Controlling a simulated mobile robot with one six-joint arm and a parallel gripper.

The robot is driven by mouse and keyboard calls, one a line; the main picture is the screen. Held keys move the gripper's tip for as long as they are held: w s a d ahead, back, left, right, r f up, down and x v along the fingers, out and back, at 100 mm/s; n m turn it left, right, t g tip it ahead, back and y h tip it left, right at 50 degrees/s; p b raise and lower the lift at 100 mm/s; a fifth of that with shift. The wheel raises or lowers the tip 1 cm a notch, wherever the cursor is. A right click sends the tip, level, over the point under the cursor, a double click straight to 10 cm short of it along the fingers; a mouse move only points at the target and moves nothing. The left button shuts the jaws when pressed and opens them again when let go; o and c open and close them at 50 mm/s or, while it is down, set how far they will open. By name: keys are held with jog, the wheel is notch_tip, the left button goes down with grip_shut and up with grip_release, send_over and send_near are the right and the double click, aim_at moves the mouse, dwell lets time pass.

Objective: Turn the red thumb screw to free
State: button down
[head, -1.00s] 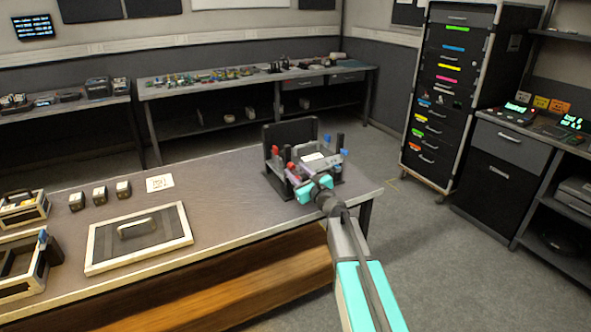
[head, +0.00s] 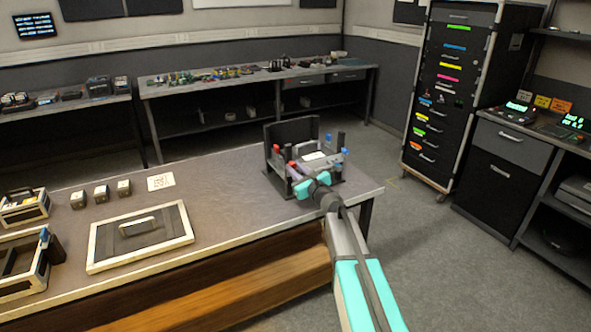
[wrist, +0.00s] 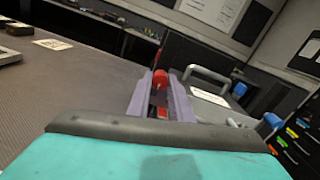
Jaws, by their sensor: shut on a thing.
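A dark fixture (head: 290,132) with an upright back plate stands near the right end of the workbench. Two red-topped parts show on its left side in the head view, one farther back (head: 276,149) and one nearer (head: 291,165). In the wrist view a red thumb screw (wrist: 160,78) sits between the two lilac fingers of my gripper (wrist: 161,84). The fingers are shut on it from both sides. In the head view my gripper (head: 300,179) reaches the fixture from the front right. The screw's lower part is mostly hidden by the fingers.
Blue-topped parts (head: 345,152) stand on the fixture's right side, beside a grey handle (wrist: 207,76). A framed panel with a handle (head: 140,240), small dark blocks (head: 101,192) and a white card (head: 160,182) lie left. The bench between them and the fixture is clear.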

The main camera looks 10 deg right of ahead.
jog(key=shift+f+n+b, duration=0.15)
jog(key=shift+n+b, duration=0.25)
jog(key=shift+b, duration=0.35)
jog(key=n+b, duration=0.2)
jog(key=b, duration=0.2)
jog(key=shift+d+f, duration=0.1)
jog(key=n+b, duration=0.6)
jog(key=b, duration=0.2)
jog(key=shift+b, duration=0.35)
jog(key=n+b, duration=0.5)
jog(key=b, duration=0.1)
jog(key=shift+b, duration=0.3)
jog(key=n+b, duration=0.4)
jog(key=shift+r, duration=0.3)
jog(key=c, duration=1.6)
grip_release()
